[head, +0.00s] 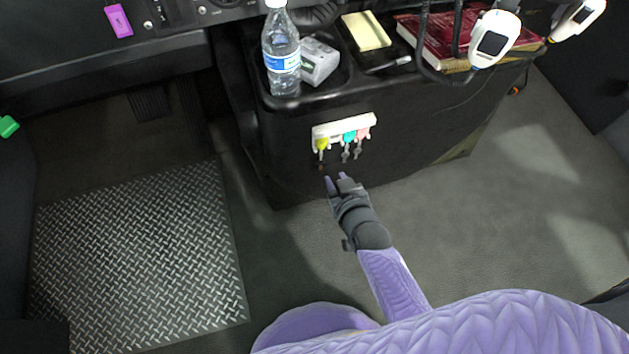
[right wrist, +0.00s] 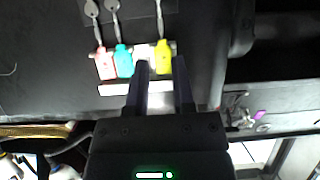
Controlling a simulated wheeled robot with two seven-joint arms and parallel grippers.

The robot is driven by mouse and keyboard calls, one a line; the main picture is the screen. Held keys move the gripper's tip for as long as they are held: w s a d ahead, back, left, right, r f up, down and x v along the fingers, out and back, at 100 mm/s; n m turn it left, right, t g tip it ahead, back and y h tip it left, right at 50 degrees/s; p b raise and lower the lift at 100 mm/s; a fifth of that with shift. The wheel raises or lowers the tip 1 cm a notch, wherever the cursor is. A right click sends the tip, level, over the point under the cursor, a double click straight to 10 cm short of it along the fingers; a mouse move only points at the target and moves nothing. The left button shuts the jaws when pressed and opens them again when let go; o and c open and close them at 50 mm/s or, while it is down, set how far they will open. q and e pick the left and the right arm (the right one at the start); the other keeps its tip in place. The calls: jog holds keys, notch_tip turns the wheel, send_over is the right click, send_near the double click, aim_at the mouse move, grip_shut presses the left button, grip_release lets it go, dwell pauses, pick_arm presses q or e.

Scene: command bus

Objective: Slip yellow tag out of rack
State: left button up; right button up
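The white rack (head: 343,128) is fixed on the side of the black console; it also shows in the right wrist view (right wrist: 115,89). The yellow tag (head: 322,143) sits at the rack's left end with a key hanging below it. In the right wrist view the yellow tag (right wrist: 163,55) lies just past the fingertips, between their lines and closer to the right finger. My right gripper (head: 336,178) is open and empty, a little below and in front of the tag; its fingers also show in the right wrist view (right wrist: 160,64). My left gripper is not in view.
A teal tag (head: 350,136) and a pink tag (head: 364,132) hang with keys just right of the yellow one. The floor below is clear.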

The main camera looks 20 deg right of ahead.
aim_at(322, 154)
pick_arm(q)
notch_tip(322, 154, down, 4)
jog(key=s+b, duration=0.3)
jog(key=b, duration=0.2)
pick_arm(e)
jog(key=x, duration=0.5)
jog(key=shift+w+f, duration=0.2)
jog(key=shift+w, duration=0.1)
jog(key=x, duration=0.1)
jog(key=b+x, duration=0.1)
jog(key=x, duration=0.1)
jog(key=shift+w+r, duration=0.2)
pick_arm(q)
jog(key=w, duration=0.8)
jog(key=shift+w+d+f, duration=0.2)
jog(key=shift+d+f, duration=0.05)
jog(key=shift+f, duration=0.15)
pick_arm(e)
jog(key=shift+w, duration=0.15)
grip_shut()
